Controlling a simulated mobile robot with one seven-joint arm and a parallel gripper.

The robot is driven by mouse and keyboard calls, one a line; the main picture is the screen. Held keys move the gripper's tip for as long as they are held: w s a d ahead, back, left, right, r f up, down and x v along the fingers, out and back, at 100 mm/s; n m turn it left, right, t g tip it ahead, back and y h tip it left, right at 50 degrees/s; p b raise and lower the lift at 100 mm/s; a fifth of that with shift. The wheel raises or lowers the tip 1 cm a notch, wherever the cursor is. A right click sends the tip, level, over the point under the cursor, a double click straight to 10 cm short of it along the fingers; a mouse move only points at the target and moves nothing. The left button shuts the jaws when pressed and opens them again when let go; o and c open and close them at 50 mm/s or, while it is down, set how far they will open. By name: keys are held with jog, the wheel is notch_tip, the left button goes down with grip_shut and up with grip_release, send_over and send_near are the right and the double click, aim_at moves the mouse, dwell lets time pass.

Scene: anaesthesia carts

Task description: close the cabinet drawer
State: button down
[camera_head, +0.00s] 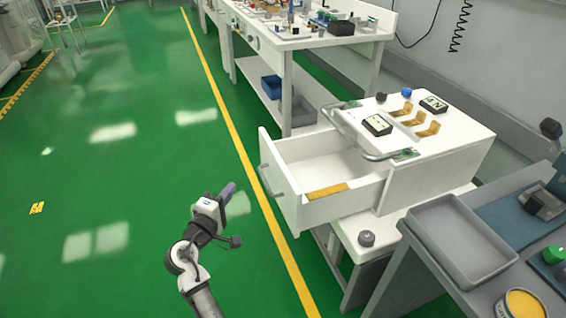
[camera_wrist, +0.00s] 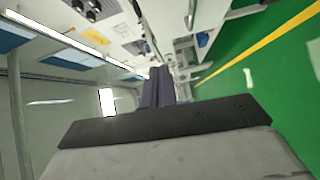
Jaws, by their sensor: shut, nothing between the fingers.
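The white cabinet (camera_head: 440,165) stands on a low white table at the right of the head view. Its drawer (camera_head: 285,190) is pulled out towards the left, with a grey handle on its front. A flat tan piece (camera_head: 328,191) lies inside the drawer. My gripper (camera_head: 228,190) is shut and empty, to the left of the drawer front and apart from it. In the wrist view, the dark fingers (camera_wrist: 158,88) are together.
A grey tray (camera_head: 460,240) and a yellow-topped pot (camera_head: 524,304) are at the lower right. A small grey knob (camera_head: 366,238) sits on the table below the drawer. A cluttered white bench (camera_head: 300,40) stands behind. The green floor at left is clear.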

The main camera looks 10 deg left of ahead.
jog(key=d+f, duration=0.1)
jog(key=d, duration=0.1)
send_near(273, 161)
jog(key=w+a, duration=0.3)
jog(key=w+d+p, duration=0.1)
jog(key=w+d, duration=0.1)
jog(key=shift+w+d+h+p, duration=0.2)
jog(key=shift+d+h+p, duration=0.1)
jog(key=shift+h+p, duration=0.1)
jog(key=shift+w+d, duration=0.3)
jog(key=shift+d, duration=0.1)
jog(key=w+d+p, duration=0.1)
jog(key=w+d, duration=0.5)
jog(key=d, duration=0.4)
jog(key=w+d+p, duration=0.2)
jog(key=w+d, duration=0.5)
jog(key=d, duration=0.2)
jog(key=shift+d, duration=0.4)
jog(key=shift+w+a+f, duration=0.1)
jog(key=shift+a, duration=0.05)
